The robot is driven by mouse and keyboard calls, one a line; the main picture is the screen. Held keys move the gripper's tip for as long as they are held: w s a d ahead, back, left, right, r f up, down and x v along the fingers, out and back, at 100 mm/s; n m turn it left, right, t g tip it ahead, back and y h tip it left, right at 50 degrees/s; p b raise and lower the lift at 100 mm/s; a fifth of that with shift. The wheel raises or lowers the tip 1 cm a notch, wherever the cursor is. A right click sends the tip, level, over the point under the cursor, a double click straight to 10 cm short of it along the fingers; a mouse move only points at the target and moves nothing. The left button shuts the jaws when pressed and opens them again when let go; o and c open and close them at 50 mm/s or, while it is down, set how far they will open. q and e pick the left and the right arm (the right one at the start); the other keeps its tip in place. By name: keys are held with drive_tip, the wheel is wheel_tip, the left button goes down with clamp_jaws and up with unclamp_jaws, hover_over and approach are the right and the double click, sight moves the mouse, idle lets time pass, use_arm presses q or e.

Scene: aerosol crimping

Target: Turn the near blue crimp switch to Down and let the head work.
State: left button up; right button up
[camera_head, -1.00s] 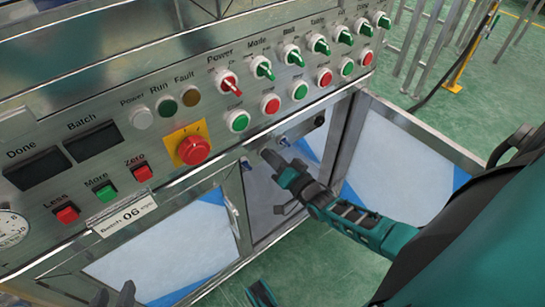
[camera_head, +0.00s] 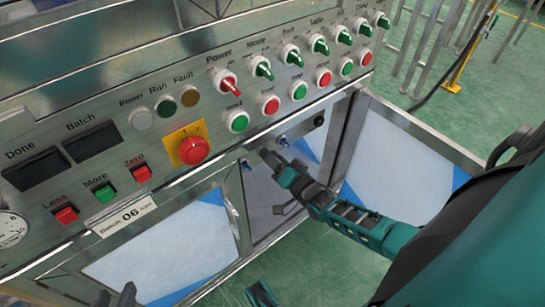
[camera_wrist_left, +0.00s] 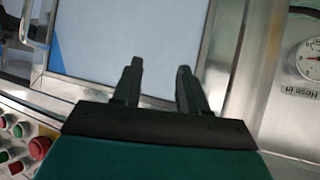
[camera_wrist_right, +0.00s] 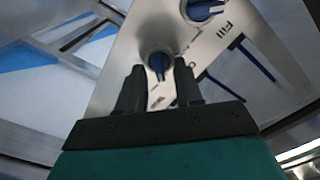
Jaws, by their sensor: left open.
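A blue switch (camera_wrist_right: 158,62) on a steel panel lies between and just beyond my right gripper's fingertips in the right wrist view. Its handle stands nearly upright in that picture, and its label is partly hidden by the fingers. A second blue switch (camera_wrist_right: 203,10) sits above and to the right, near the word Fill. In the head view my right gripper (camera_head: 268,157) is at the lower panel under the row of buttons; its fingers stand apart in the right wrist view (camera_wrist_right: 158,70). My left gripper (camera_head: 114,296) is open and empty; it also shows in the left wrist view (camera_wrist_left: 160,68).
Above is the control panel with a red emergency button (camera_head: 194,150), green and red buttons and rotary switches. A Batch 06 label (camera_head: 126,215) hangs at its lower edge. A pressure gauge (camera_wrist_left: 309,58) is near my left wrist.

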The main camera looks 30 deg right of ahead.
use_arm(q)
drive_tip(key=shift+s+a+r+p, duration=0.15)
drive_tip(key=shift+a+r+p, duration=0.45)
drive_tip(key=shift+p, duration=1)
use_arm(e)
drive_tip(key=s+d, duration=0.1)
drive_tip(key=s, duration=1.2)
use_arm(q)
drive_tip(key=shift+d+r, duration=0.1)
use_arm(e)
drive_tip(key=shift+w+a, duration=0.1)
